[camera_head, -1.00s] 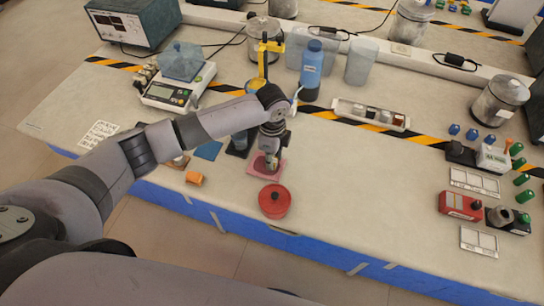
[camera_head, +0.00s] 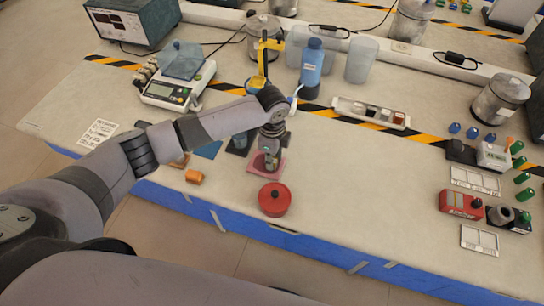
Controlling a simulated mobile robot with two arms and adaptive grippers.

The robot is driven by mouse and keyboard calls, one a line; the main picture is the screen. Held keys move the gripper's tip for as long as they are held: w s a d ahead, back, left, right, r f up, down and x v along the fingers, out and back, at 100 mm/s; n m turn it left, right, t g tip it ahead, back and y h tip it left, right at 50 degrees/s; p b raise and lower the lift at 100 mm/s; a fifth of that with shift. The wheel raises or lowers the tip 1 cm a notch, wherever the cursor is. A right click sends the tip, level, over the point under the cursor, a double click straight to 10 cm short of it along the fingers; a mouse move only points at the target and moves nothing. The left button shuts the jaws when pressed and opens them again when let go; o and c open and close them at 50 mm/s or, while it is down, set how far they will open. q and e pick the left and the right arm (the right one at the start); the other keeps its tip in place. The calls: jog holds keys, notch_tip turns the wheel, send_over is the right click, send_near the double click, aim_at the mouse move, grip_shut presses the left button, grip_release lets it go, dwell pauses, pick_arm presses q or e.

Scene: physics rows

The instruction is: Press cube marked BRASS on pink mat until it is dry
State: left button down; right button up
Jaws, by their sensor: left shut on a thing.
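The pink mat (camera_head: 281,168) lies on the workbench near its front edge, behind a round red lidded pot. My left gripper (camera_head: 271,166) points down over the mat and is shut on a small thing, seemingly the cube. The fingers and arm hide most of that thing, and no BRASS marking can be read. I cannot tell whether it touches the mat or how wet it is. My right gripper is not in view.
The red pot (camera_head: 274,199) stands just in front of the mat. An orange piece (camera_head: 194,177) lies to the left. Blue (camera_head: 208,149) and dark mats lie behind. A blue bottle (camera_head: 311,68) and a compartment tray (camera_head: 371,114) stand farther back.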

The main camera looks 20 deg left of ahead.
pick_arm(q)
jog(key=shift+s+f+p, duration=0.1)
jog(key=shift+p, duration=0.25)
dwell(1.3)
jog(key=shift+a+r+p, duration=0.3)
jog(key=shift+r+p, duration=0.5)
jog(key=shift+p, duration=0.15)
jog(key=shift+f, duration=0.7)
dwell(0.4)
dwell(1.1)
jog(key=shift+s+f, duration=0.1)
jog(key=shift+f, duration=0.1)
dwell(1.4)
jog(key=shift+d+r+p, duration=0.1)
jog(key=shift+p, duration=0.3)
jog(key=shift+d+r+p, duration=0.25)
jog(key=shift+r+p, duration=0.45)
